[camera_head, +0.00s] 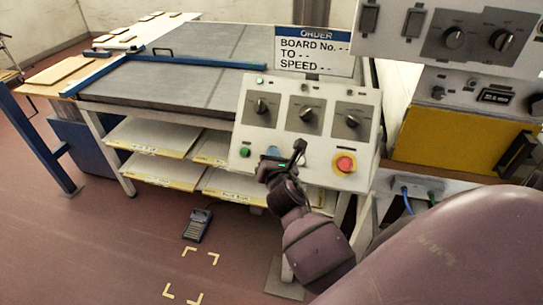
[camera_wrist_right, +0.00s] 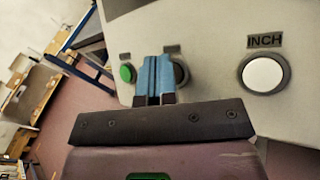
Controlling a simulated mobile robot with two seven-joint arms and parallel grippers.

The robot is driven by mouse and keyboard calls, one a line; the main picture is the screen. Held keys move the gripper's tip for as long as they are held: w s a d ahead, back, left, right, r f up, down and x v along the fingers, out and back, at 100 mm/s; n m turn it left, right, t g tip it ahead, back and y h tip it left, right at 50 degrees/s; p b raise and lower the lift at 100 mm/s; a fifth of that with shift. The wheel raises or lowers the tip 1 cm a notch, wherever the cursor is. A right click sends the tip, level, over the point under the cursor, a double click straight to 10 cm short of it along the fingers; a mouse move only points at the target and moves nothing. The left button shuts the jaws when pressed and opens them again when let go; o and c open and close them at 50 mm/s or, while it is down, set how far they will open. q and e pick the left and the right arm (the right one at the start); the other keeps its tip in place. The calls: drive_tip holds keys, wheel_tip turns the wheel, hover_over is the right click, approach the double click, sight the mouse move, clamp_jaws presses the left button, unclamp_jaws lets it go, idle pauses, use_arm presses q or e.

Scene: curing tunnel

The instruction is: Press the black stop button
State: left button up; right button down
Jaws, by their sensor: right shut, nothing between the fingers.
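The black stop button (camera_wrist_right: 181,74) shows in the right wrist view as a dark round edge, partly hidden behind my right gripper's fingers. In the head view my right gripper covers it. My right gripper (camera_wrist_right: 157,80) is shut and empty, its blue fingertips together in front of the black button. In the head view the blue fingertips (camera_head: 272,152) show against the lower part of the sloped control panel (camera_head: 327,97). I cannot tell whether they touch the button. My left gripper is not in view.
A green button (camera_wrist_right: 127,73) is left of the fingers and a white INCH button (camera_wrist_right: 263,75) is right. A red emergency button (camera_head: 345,163) is further right on the panel. Three dark knobs (camera_head: 306,116) are above. A sign (camera_head: 314,50) stands behind the panel.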

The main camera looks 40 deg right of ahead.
idle(0.4)
drive_tip(key=shift+s+a+r+p, duration=0.25)
drive_tip(key=shift+r+p, duration=0.15)
drive_tip(key=shift+p, duration=0.1)
drive_tip(key=shift+s+a+r, duration=0.1)
drive_tip(key=shift+a+r, duration=0.05)
drive_tip(key=s+a+r+p, duration=0.2)
drive_tip(key=r, duration=0.1)
drive_tip(key=shift+s+a+r+p, duration=0.15)
drive_tip(key=shift+a+r+p, duration=0.1)
drive_tip(key=shift+a+p, duration=0.1)
idle(0.4)
idle(0.6)
